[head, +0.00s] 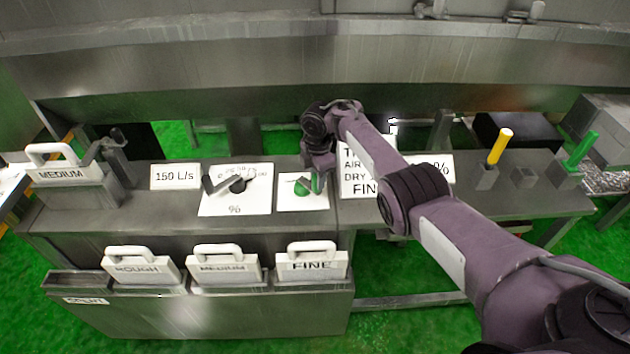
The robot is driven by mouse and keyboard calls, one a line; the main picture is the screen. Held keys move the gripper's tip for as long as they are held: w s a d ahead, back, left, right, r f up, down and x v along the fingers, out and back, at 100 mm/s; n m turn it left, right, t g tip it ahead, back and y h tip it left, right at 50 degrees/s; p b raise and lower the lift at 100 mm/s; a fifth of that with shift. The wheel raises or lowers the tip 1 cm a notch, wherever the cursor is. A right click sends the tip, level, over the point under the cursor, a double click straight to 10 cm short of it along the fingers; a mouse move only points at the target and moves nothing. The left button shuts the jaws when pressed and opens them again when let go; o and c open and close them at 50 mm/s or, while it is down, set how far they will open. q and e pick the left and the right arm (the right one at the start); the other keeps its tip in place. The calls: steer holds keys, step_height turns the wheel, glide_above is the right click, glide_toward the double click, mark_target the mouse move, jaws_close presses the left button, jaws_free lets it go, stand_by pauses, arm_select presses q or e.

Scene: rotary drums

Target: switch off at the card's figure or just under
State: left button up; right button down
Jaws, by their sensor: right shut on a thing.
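My right gripper (314,178) reaches down to a small white panel (291,203) on the steel bench and is shut on the green switch knob (303,187). The gripper partly covers the knob, so its setting is hard to read. Left of it is a white dial plate (235,208) marked "%" with a dark knob or pointer; its figures are too small to read. My left gripper is not in view.
A "150 L/s" sign (176,177) stands on the bench. A "MEDIUM" plate (60,172) sits at the left beside a dark lever (117,150). Handled plates, including "FINE" (312,266), stand in the front rack. Yellow (501,147) and green (581,150) handles stand at right.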

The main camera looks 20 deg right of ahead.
steer(key=shift+f+n, duration=0.1)
steer(key=shift+n, duration=0.2)
stand_by(0.4)
steer(key=c, duration=1.2)
jaws_free()
steer(key=shift+w, duration=0.1)
step_height(320, 180, up, 8)
steer(key=shift+f+p, duration=0.1)
steer(key=shift+p, duration=0.35)
